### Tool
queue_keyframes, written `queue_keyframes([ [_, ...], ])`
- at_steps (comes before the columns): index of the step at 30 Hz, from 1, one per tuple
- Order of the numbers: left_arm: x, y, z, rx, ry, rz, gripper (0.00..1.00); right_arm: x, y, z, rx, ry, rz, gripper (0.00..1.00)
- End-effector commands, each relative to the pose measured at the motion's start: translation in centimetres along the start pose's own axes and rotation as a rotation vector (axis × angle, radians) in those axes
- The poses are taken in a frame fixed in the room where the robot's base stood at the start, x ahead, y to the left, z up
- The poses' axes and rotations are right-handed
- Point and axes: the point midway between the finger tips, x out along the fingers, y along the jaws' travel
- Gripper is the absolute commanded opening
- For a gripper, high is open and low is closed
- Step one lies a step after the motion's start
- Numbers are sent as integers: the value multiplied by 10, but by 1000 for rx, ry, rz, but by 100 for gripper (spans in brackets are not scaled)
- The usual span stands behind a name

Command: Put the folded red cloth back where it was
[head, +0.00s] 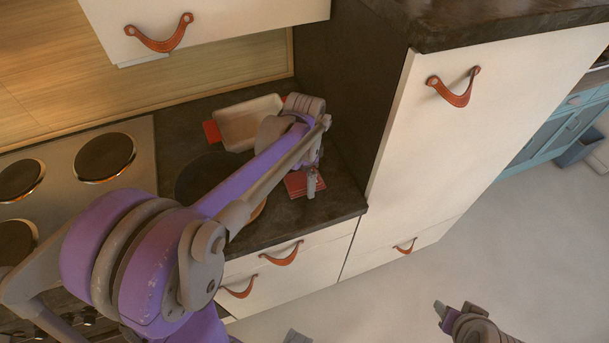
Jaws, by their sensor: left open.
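The folded red cloth (294,187) lies on the dark countertop (341,206) near its front right part, partly hidden by my left gripper. My left gripper (312,187) is open and points down over the cloth's right part. I cannot tell whether its fingers touch the cloth. Part of my right arm shows at the bottom right, with what looks like its gripper (441,311) over the floor, away from the cloth. Its jaws are too unclear to read.
A pale baking dish (243,124) with red ends stands behind my left arm. A dark round item (197,173) is partly hidden by that arm. The stove (75,165) is at the left. A tall cabinet (480,120) stands right of the counter. The floor there is clear.

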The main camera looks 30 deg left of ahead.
Motion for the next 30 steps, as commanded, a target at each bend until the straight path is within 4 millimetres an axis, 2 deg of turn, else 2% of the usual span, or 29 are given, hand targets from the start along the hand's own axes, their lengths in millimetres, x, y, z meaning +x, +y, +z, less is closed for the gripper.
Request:
queue_keyframes([
  [5, -12, 0, 0, 0, 0, 0, 100, -3, 0, -3, 0, 3, 0, 50],
  [15, -83, 0, 0, 0, 0, -1, 100, -6, 0, -7, 0, 6, 0, 50],
  [21, -113, 0, 0, 0, 0, 0, 100, -8, 0, -8, 0, 7, 0, 50],
  [26, -121, 4, 2, -13, 6, -7, 100, -8, 0, -9, 0, 8, 0, 50],
  [30, -112, 30, 10, -111, 56, -56, 100, -8, 0, -9, 0, 7, 0, 50],
])
